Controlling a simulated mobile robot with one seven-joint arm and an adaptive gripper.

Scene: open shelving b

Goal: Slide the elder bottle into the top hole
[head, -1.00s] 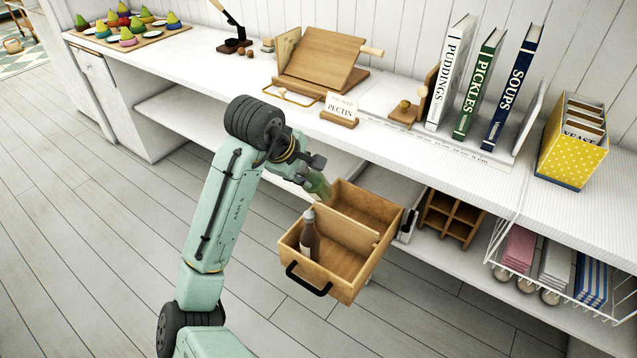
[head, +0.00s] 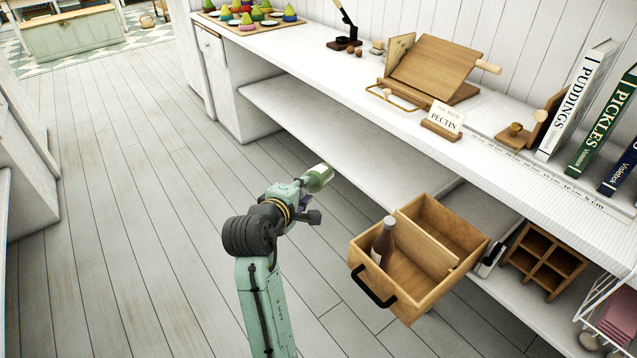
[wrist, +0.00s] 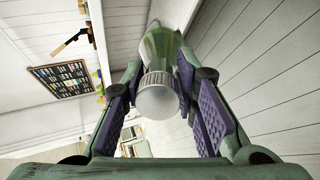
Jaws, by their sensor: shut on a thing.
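My gripper (head: 306,198) is shut on a green bottle (head: 319,177), held in the air left of the pulled-out drawer. The wrist view shows the bottle (wrist: 160,45) between the purple finger pads, its pale round end (wrist: 158,97) facing the camera. I cannot read a label on it, so I cannot tell if it is the elder one. A wooden rack with several square compartments (head: 543,261) lies on the lower shelf at the right. No hole marked as top shows.
The wooden drawer (head: 437,246) juts out with a brown bottle (head: 383,243) in its front-left part. A counter (head: 330,88) runs above the lower shelf, bearing a book stand (head: 430,68) and a "PECTIN" sign (head: 443,121). The floor to the left is clear.

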